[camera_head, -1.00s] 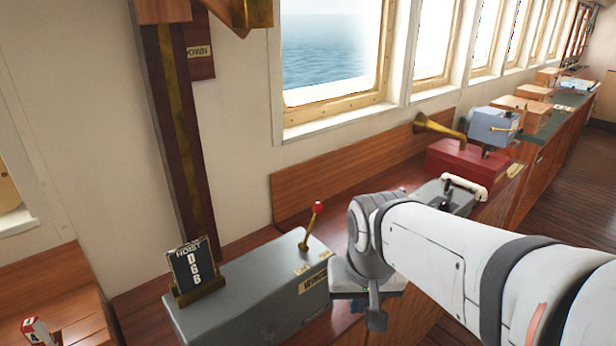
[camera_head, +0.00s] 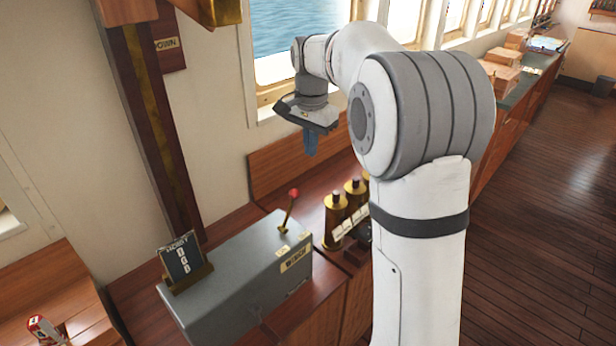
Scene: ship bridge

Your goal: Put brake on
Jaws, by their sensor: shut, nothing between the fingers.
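A grey box (camera_head: 235,275) with a brass plate that seems to read WINCH (camera_head: 296,259) sits on the wooden counter. A brass lever with a red knob (camera_head: 293,193) stands on its top near the right end, leaning slightly right. Small brass plates (camera_head: 283,251) lie by the lever's base; their lettering is too small to read. No part is clearly marked as a brake. My gripper (camera_head: 311,146) points down in front of the window, above and slightly right of the lever. It is shut, empty and apart from the lever.
A sign on a brass stand (camera_head: 183,262) sits on the box's left end. Brass cylinders (camera_head: 335,218) stand right of the box, partly behind my arm. A wooden column (camera_head: 150,120) rises at the left. The dark floor (camera_head: 545,210) at right is clear.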

